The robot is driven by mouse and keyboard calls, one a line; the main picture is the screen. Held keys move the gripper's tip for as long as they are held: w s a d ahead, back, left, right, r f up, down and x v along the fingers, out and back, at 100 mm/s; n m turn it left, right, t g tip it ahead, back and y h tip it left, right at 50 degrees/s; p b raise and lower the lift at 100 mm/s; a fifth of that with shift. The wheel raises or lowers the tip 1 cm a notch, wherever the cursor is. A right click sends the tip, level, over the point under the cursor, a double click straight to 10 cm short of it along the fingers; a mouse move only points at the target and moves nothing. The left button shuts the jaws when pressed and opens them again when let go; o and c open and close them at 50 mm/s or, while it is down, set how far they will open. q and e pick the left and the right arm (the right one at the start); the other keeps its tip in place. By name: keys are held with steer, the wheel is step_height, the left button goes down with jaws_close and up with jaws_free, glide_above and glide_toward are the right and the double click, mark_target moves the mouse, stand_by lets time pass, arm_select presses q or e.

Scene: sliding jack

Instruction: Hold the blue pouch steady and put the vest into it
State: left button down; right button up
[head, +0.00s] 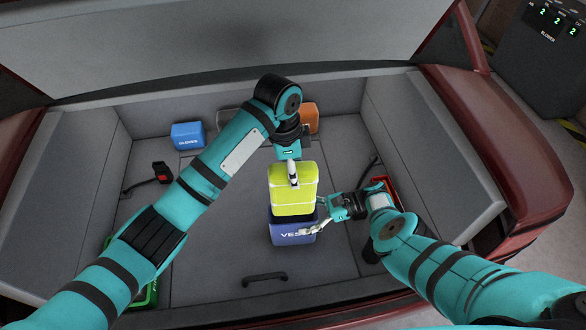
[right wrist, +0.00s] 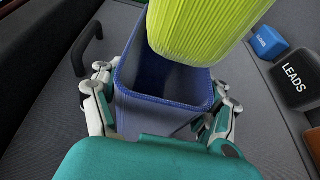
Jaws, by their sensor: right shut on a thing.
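The yellow-green vest (head: 292,200) is a folded, ribbed bundle. It is above the blue pouch (head: 283,236), and in the right wrist view the vest (right wrist: 198,28) hangs tilted over the back of the pouch's open mouth. My left gripper (head: 293,180) is at the top of the vest and appears shut on it; its fingertips are partly hidden. My right gripper (head: 313,215) is shut on the pouch from the right. In the right wrist view its fingers sit on both sides of the upright pouch (right wrist: 160,115). The pouch's inside is partly hidden.
A blue gloves box (head: 187,135) stands at the back left and an orange box (head: 310,118) at the back. A black leads box (right wrist: 293,82) shows in the right wrist view. A black handle (head: 264,278) lies in front of the pouch. The floor left of the pouch is clear.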

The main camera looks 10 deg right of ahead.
arm_select(q)
steer(key=shift+f, duration=0.1)
steer(key=shift+f, duration=7.65)
steer(key=c, duration=0.6)
jaws_free()
